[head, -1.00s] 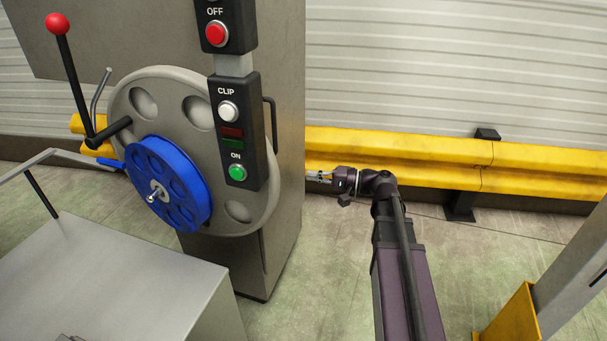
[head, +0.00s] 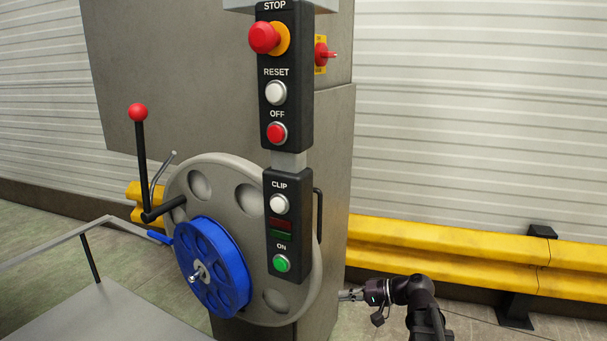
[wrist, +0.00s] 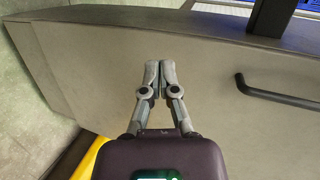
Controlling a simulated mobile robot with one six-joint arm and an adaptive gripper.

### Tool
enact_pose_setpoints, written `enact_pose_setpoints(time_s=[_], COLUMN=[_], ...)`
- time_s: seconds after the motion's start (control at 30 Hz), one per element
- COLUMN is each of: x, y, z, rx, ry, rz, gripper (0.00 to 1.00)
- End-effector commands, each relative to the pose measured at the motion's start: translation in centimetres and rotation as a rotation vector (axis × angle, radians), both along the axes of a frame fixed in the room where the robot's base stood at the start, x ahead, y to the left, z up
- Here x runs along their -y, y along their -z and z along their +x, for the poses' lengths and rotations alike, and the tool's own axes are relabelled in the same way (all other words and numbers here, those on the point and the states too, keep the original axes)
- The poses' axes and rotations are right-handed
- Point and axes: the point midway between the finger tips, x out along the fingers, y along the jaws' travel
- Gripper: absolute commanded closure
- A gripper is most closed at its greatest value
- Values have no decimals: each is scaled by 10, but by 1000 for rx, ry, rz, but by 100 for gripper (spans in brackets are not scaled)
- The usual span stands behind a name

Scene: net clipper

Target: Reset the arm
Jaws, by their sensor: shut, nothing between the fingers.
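My gripper (head: 347,295) is at the lower right of the head view, with my arm folded beside the grey machine's right side. In the wrist view my gripper (wrist: 159,78) points at a plain grey panel of the machine (wrist: 210,75), and its two fingers are together with nothing between them. I cannot tell how far the fingertips are from the panel. The control panel (head: 287,160) has a red STOP knob (head: 264,38), a white RESET button (head: 276,92), a red OFF button (head: 277,132), a white CLIP button (head: 279,204) and a green ON button (head: 281,263).
A blue reel (head: 214,265) sits on the machine's large grey wheel. A lever with a red ball (head: 138,112) stands at left. A black handle (wrist: 277,93) is right of my fingers. A yellow guard rail (head: 450,256) runs along the wall behind. A grey table (head: 110,310) is at lower left.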

Motion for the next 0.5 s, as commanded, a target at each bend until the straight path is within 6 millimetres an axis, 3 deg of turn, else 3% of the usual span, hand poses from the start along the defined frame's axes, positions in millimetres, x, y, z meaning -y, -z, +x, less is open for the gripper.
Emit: enact_pose_setpoints(time_s=[0.2, 0.5], x=[-10, 1], y=[45, 94], z=[-28, -63], rx=[-59, -124], ry=[-64, -141], rz=[-269, -645], gripper=[100, 100])
